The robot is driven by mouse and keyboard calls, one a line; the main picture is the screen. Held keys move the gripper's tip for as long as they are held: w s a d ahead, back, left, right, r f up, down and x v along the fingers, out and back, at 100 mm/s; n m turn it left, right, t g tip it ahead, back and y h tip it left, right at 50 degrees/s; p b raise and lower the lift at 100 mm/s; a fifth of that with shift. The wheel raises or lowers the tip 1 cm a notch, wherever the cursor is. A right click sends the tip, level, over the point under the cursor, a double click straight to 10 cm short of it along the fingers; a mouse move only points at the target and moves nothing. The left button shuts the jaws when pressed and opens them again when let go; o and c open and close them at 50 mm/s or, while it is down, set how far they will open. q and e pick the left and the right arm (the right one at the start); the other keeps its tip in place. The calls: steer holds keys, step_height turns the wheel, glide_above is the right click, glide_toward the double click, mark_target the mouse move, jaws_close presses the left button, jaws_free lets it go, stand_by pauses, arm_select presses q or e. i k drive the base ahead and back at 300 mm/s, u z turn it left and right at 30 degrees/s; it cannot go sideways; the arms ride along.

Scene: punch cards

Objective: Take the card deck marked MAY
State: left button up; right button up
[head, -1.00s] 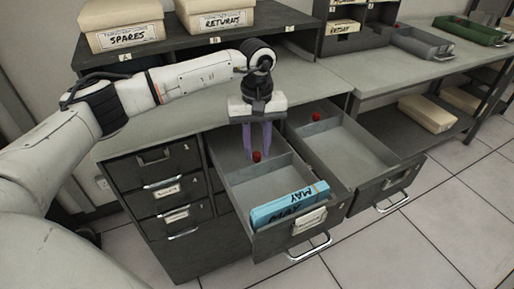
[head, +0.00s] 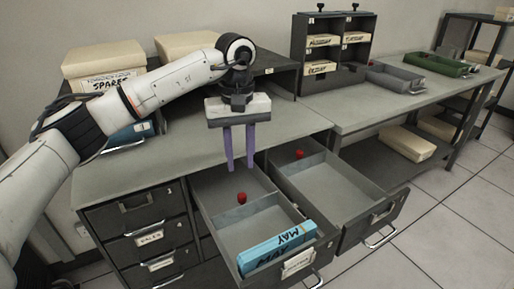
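The blue card deck marked MAY (head: 277,250) lies in the front compartment of the left open drawer (head: 211,214), against the drawer's front. Its lettering shows on the top and on the side. My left gripper (head: 240,166) points down above the rear of that drawer, behind and above the deck. Its two purple fingers are apart with nothing between them. My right gripper is not in view.
A second open drawer (head: 333,190), empty but for a red knob (head: 299,153), stands to the right. Another red knob (head: 241,198) is in the left drawer. A box marked SPARES (head: 103,68) and a pigeonhole rack (head: 333,50) stand behind. The worktop (head: 150,165) is largely clear.

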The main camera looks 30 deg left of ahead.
mark_target(250, 259)
steer(key=k, duration=1)
